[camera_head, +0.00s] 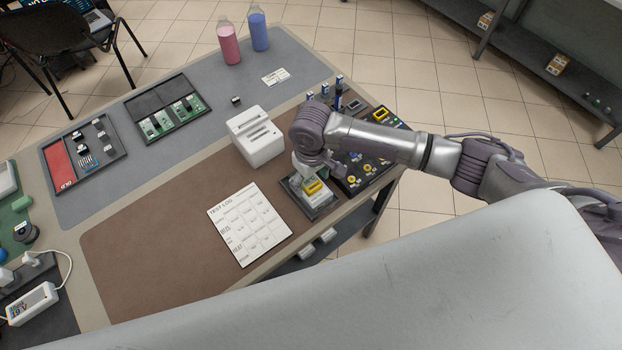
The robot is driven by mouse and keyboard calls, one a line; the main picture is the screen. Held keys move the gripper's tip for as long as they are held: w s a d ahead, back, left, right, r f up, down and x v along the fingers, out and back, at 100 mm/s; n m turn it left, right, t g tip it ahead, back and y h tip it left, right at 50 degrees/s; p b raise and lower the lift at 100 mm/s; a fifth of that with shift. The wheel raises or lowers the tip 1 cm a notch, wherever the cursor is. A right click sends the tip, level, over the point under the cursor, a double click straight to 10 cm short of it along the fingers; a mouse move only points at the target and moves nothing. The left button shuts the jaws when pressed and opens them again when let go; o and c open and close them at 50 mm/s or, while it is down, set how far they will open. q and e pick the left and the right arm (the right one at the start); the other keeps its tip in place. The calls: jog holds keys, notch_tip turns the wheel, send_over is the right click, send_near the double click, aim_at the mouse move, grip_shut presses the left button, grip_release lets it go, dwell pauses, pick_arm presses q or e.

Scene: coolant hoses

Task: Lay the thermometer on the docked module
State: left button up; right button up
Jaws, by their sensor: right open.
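A dark dock (322,208) stands near the right front edge of the brown mat, with a pale module (312,200) seated in it. A small yellow item (317,187) lies on the module; it may be the thermometer, but it is too small to be sure. My right gripper (303,172) reaches in from the right and points down just above the module's far end. It is open; its fingers are mostly hidden under the wrist, and I cannot tell whether they touch anything. My left gripper is not in view.
A white slotted box (256,137) stands left of my right wrist. A dark tray (387,164) with knobs and a yellow-framed item (380,114) lies right, under my forearm. A test log sheet (249,224) lies flat on the mat. Pink (228,44) and blue (258,30) bottles stand behind.

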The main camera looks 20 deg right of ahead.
aim_at(311, 182)
notch_tip(311, 182, up, 12)
jog(key=b, duration=0.1)
jog(key=shift+f+b, duration=0.15)
jog(key=shift+b, duration=0.2)
